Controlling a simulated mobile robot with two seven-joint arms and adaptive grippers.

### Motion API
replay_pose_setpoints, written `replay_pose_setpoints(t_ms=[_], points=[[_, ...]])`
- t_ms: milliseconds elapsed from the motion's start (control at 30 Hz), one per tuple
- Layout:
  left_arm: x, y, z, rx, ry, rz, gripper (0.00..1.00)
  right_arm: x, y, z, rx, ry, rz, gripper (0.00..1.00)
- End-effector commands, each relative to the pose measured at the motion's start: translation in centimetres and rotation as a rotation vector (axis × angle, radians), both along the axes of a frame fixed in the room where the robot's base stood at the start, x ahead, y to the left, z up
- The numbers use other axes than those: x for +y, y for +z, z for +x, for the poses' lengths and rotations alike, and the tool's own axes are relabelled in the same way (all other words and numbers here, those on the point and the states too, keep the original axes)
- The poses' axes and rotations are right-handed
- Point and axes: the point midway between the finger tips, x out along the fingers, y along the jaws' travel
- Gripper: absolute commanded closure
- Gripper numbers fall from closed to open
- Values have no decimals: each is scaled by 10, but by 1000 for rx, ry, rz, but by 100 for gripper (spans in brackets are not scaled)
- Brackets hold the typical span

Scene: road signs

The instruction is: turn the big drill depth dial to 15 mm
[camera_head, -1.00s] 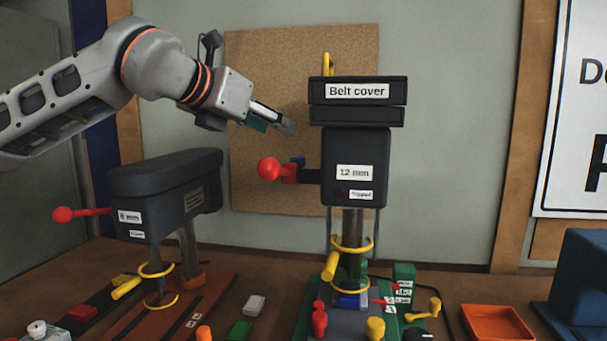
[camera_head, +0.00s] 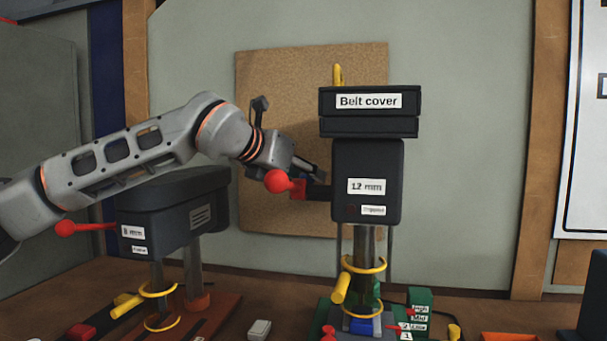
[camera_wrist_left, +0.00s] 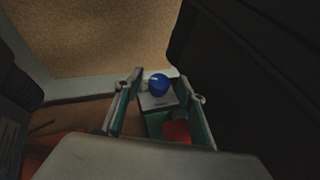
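The big drill (camera_head: 367,175) is a dark upright machine with labels "Belt cover" and "12 mm". A red ball-ended lever (camera_head: 277,181) and a red block (camera_head: 298,189) stick out at its left side. My left gripper (camera_head: 316,173) is behind the red block, close to the drill's left side. In the left wrist view, my gripper's two fingers (camera_wrist_left: 160,100) are apart, with a blue round knob (camera_wrist_left: 158,84) between and beyond them; I cannot tell contact. A red part (camera_wrist_left: 177,132) shows below it. The blue knob is hidden in the head view. My right gripper is not in view.
A smaller drill (camera_head: 170,210) labelled "8 mm" stands left, under my left arm, with a red lever (camera_head: 66,228). A cork board (camera_head: 285,90) hangs behind. Yellow rings (camera_head: 362,265) surround the big drill's lower column. Small blocks lie on the bench.

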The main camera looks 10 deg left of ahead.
Motion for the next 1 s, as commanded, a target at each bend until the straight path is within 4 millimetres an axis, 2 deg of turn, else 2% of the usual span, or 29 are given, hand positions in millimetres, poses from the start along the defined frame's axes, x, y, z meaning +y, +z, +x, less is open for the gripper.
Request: replay_pose_setpoints(t_ms=[200,233,367,667,1000], points=[[0,-1,1,0,0,0,60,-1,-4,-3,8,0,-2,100],[0,-1,1,0,0,0,66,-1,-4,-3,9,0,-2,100],[0,-1,1,1,0,0,99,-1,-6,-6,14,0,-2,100],[1,0,1,0,-14,1,99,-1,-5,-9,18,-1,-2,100],[4,4,1,0,-169,-4,99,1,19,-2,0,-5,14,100]])
